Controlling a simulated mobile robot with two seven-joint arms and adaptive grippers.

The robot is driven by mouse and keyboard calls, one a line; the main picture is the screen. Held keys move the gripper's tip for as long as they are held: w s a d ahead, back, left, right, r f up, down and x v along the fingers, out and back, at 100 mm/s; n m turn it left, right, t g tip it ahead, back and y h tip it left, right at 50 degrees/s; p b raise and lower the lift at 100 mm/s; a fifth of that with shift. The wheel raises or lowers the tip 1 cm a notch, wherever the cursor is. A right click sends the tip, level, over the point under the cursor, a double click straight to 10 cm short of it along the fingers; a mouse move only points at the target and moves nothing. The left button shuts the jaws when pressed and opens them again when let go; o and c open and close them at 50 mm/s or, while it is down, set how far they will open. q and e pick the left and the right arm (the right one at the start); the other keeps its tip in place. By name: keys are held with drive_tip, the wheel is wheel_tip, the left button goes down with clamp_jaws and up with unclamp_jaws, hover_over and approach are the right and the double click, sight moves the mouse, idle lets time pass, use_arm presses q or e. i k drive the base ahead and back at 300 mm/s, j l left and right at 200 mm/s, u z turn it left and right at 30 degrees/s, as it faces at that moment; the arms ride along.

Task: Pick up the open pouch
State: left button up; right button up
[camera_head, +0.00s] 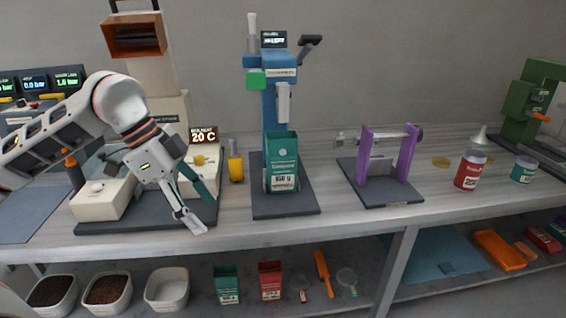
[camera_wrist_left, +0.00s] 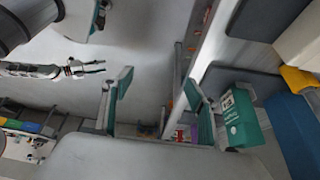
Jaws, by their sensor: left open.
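A green pouch (camera_head: 282,165) with a white label stands upright on the dark base in front of the blue machine; whether its top is open is hard to tell. It also shows in the left wrist view (camera_wrist_left: 242,120), beyond and beside one finger. My left gripper (camera_head: 208,212) is open and empty, left of the pouch, near the front of the bench and apart from it. Its two fingers show in the left wrist view (camera_wrist_left: 158,103) with nothing between them. A small jointed gripper-like part (camera_wrist_left: 82,68), perhaps my right gripper, shows there too.
A yellow bottle (camera_head: 236,162) stands between my left gripper and the blue machine (camera_head: 270,103). A purple stand (camera_head: 365,155) is to the right. On the lower shelf are bins (camera_head: 167,289), a green pouch (camera_head: 227,285) and a red pouch (camera_head: 270,281).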

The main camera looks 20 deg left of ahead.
sight(281, 147)
drive_tip(key=i, duration=1)
